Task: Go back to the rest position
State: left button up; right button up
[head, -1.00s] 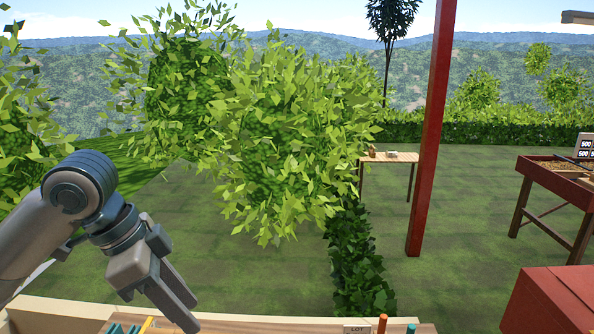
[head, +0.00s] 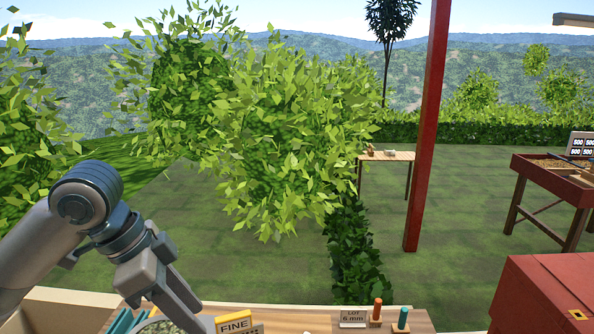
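My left gripper (head: 172,300) comes in from the left and hangs above the near wooden table (head: 280,318), pointing down. Its fingertips are close to a container of small greenish beans (head: 165,327) at the bottom edge. The view does not show clearly whether the fingers are apart, and I see nothing held between them. My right gripper is not in view.
A yellow sign reading FINE (head: 233,323), a LOT 6 mm sign (head: 352,317), an orange peg (head: 377,309) and a green peg (head: 403,318) stand on the table. A red box (head: 545,285) is at right. A red post (head: 426,130) rises behind.

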pick_arm(q)
jog(key=s+d+f+n+t+h, duration=0.1)
jog(key=d+f+n, duration=0.2)
jog(key=f, duration=0.9)
jog(key=s+d+f+n+t+h, duration=0.1)
jog(key=s+d+f+n, duration=0.15)
jog(key=f, duration=1.05)
jog(key=s+a+f+n+y, duration=0.3)
jog(key=s+a+f, duration=0.2)
jog(key=s+f, duration=0.4)
jog(key=s+a+f+n+y, duration=0.3)
jog(key=s+a+f, duration=0.35)
jog(key=s, duration=0.35)
notch_tip(320, 180, down, 36)
jog(key=s+g+b, duration=0.1)
jog(key=s+b, duration=0.2)
jog(key=b, duration=0.3)
jog(key=s+a+f+b, duration=0.1)
jog(key=s+f+b, duration=0.1)
jog(key=s+f, duration=0.6)
jog(key=s+a+f+g+b, duration=0.1)
jog(key=s+f+b, duration=0.1)
jog(key=s+f, duration=0.7)
notch_tip(320, 180, down, 3)
jog(key=shift+a+f+g, duration=0.1)
jog(key=shift+a+g, duration=0.2)
